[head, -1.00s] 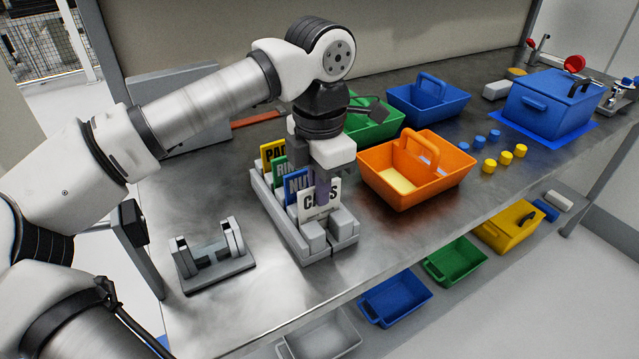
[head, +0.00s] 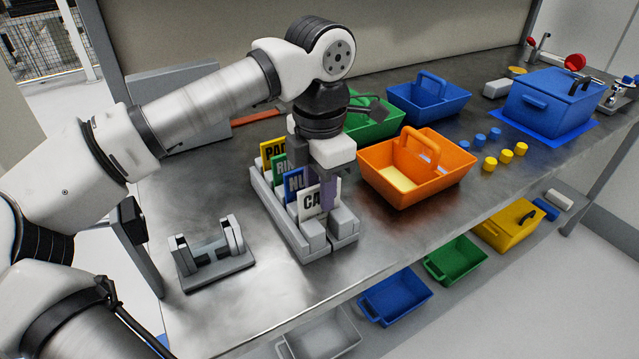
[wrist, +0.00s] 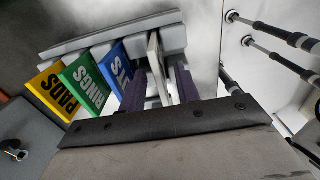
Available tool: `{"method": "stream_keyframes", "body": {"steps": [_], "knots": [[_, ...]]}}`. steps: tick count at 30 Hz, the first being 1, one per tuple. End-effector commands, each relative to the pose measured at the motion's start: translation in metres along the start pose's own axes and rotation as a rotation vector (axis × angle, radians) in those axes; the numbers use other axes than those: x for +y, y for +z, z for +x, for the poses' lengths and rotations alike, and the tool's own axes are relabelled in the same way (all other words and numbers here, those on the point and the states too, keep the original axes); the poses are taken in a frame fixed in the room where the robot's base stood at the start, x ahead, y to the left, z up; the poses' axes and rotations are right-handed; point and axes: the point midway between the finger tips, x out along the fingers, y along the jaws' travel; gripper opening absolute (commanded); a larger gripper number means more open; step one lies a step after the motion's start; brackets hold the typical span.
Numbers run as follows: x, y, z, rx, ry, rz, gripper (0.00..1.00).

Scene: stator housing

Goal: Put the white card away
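The white card (head: 311,203), lettered "CA…", stands upright in the front slot of a grey card rack (head: 287,229). My gripper (head: 322,189) is above the front of the rack, fingers pointing down. One purple finger covers the right part of the card's lettering. In the wrist view the white card (wrist: 156,62) shows edge-on between my two purple fingers (wrist: 160,82), with visible gaps, so the gripper looks open around it. The card's lower edge is hidden in the rack.
Yellow (head: 272,152), green (head: 281,168) and blue (head: 295,183) cards stand behind it in the rack. An orange basket (head: 445,178) is close on the right. A grey fixture (head: 212,262) stands left, with bare table between.

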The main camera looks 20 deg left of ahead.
Motion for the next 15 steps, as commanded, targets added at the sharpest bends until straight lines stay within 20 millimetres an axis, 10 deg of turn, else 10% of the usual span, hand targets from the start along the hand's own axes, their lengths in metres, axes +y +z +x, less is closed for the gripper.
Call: {"method": "stream_keyframes", "body": {"steps": [15], "knots": [[0.0, 0.0, -0.04, -0.001, 0.001, -0.001, 0.32]]}}
